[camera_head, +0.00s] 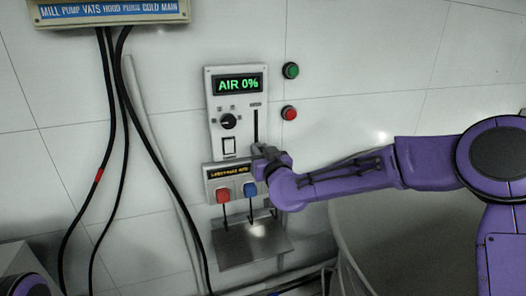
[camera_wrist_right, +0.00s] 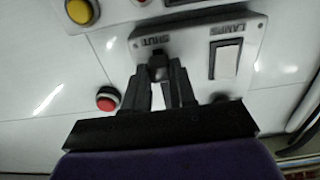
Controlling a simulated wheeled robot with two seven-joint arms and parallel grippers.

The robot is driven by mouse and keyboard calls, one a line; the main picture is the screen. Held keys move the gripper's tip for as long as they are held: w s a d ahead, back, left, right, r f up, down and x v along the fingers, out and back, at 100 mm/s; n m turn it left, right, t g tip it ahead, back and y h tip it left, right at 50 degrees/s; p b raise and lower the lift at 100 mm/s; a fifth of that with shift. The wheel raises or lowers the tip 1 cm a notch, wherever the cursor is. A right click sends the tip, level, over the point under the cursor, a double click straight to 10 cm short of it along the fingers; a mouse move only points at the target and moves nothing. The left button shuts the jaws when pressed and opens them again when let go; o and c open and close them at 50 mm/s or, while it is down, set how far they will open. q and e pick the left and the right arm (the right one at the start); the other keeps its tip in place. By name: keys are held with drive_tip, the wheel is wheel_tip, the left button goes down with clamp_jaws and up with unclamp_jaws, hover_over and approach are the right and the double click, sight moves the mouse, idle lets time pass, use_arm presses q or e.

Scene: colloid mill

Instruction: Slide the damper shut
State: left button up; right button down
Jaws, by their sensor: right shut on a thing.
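The damper slider is a dark vertical slot (camera_head: 256,122) on the right side of a pale control panel (camera_head: 217,150). The panel's green display (camera_head: 239,84) reads AIR 0%. My right gripper (camera_head: 262,152) is at the bottom end of the slot and hides the slider's knob in the head view. In the right wrist view, the gripper's dark fingers (camera_wrist_right: 160,80) are shut on the small black knob (camera_wrist_right: 157,62), right beside the label SHUT (camera_wrist_right: 153,40). My left gripper is not in view.
A rotary knob (camera_head: 228,121) and a white lamp switch (camera_head: 229,146) are left of the slot. Green (camera_head: 291,70) and red (camera_head: 290,113) buttons are to the right. Below, red (camera_head: 223,195) and blue (camera_head: 250,188) items hang over a metal shelf (camera_head: 240,250). Black cables run down the left.

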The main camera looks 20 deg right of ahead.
drive_tip(key=shift+s+f, duration=0.1)
drive_tip(key=shift+f, duration=0.25)
drive_tip(key=c, duration=1.2)
unclamp_jaws()
drive_tip(key=shift+o, duration=1.4)
drive_tip(key=shift+r, duration=0.1)
drive_tip(key=s+b, duration=0.2)
drive_tip(key=s, duration=0.8)
drive_tip(key=shift+s+d+b, duration=0.15)
drive_tip(key=shift+s+b, duration=0.1)
drive_tip(key=shift+b, duration=0.05)
